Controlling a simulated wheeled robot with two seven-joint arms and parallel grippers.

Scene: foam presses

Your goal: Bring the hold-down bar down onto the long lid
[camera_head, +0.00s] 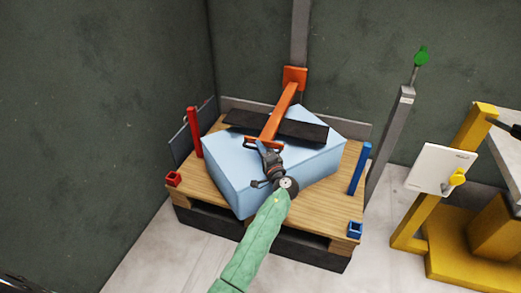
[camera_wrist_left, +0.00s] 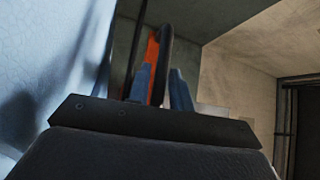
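The orange hold-down bar (camera_head: 280,113) runs from an orange bracket on the back post toward me. It crosses above the long dark lid (camera_head: 303,130); I cannot tell whether they touch. The lid lies across a light blue foam block (camera_head: 232,165). My left gripper (camera_head: 266,148) is at the bar's near end, by its handle. In the left wrist view, its two blue fingers (camera_wrist_left: 161,88) stand close on either side of a dark curved handle part, with orange (camera_wrist_left: 152,65) behind. It looks shut on the handle, though contact is partly hidden. My right gripper is not in view.
The block sits on a wooden-topped pallet (camera_head: 205,195). A red post (camera_head: 194,132) stands at its left and a blue post (camera_head: 359,168) at its right. A grey post with a green knob (camera_head: 421,56) and a yellow frame (camera_head: 425,215) stand farther right.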

